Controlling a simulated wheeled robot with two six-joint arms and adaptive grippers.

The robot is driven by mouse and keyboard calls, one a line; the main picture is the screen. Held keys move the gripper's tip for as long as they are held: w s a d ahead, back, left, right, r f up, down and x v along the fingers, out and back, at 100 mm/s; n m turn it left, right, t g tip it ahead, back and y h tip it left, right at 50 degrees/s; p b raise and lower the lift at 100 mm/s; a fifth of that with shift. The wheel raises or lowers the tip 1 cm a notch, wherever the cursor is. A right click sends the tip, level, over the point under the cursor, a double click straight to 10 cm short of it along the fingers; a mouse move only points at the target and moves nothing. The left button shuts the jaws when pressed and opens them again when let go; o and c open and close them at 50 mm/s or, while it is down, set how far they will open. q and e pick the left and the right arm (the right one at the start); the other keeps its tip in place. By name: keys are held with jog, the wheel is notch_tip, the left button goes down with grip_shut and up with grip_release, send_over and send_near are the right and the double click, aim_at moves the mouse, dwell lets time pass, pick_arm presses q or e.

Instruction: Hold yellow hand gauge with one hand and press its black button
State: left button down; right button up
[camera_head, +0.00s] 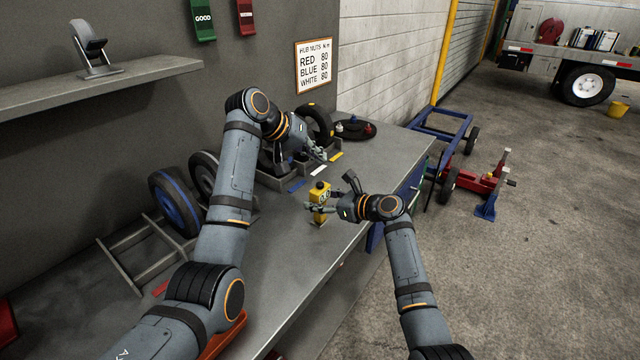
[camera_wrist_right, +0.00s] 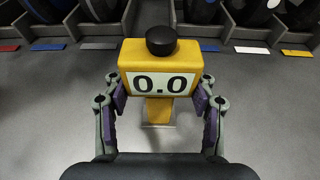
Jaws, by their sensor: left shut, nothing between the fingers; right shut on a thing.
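The yellow hand gauge (camera_head: 319,201) is upright above the grey workbench, near its front edge. In the right wrist view the gauge (camera_wrist_right: 133,54) faces me, and its display (camera_wrist_right: 158,83) reads 0.0. Its black button (camera_wrist_right: 161,41) is on top and uncovered; it also shows in the head view (camera_head: 320,184). My right gripper (camera_head: 318,208) is shut on the gauge, with a finger at each side of its body. My left gripper (camera_head: 322,156) is shut and empty, above and behind the gauge, apart from the button.
Wheels and grey bins stand behind the gauge, with coloured strips in front of them. A blue-rimmed wheel (camera_head: 175,203) and a metal rack (camera_head: 140,262) are at the left. A sign (camera_head: 313,66) hangs on the wall. The bench (camera_head: 290,255) is clear around the gauge.

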jog(key=o, duration=1.4)
jog(key=shift+c, duration=0.2)
jog(key=shift+d, duration=0.1)
jog(key=v, duration=1.2)
